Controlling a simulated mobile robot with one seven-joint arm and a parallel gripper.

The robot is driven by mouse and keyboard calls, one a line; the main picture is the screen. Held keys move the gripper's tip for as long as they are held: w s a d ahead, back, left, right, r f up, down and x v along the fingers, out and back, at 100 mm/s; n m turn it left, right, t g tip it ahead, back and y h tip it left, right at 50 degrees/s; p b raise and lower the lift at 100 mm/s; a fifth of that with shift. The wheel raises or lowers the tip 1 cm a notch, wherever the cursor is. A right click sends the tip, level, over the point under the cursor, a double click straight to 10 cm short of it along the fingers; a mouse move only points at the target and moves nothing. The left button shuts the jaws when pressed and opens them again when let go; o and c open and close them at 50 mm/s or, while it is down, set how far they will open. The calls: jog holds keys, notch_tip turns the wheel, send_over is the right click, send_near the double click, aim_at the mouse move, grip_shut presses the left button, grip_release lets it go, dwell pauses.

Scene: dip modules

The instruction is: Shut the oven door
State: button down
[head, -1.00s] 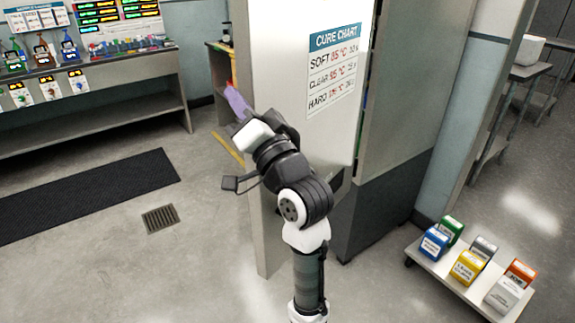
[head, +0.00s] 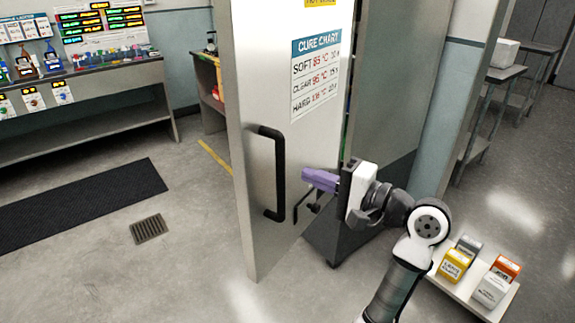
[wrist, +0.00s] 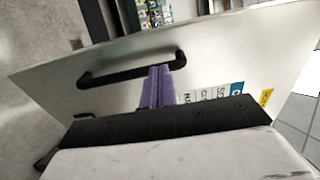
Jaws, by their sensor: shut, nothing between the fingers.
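The oven door (head: 258,110) is a tall pale metal panel standing open from the dark oven cabinet (head: 395,110). It carries a black vertical bar handle (head: 280,172) and a cure chart (head: 316,72). My gripper (head: 306,176), with purple fingers, is shut and empty. It is in front of the door's face, just right of the handle. In the wrist view the purple fingers (wrist: 157,88) point at the door (wrist: 220,60), their tips overlapping one end of the handle (wrist: 125,72). I cannot tell whether they touch it.
A low cart (head: 462,287) with several coloured boxes stands at the lower right. A workbench (head: 90,110) is at the back left. A black mat (head: 85,205) and floor drain (head: 149,229) lie on open floor left of the door.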

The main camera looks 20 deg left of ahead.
aim_at(250, 153)
jog(key=p+x, duration=0.3)
jog(key=x, duration=1)
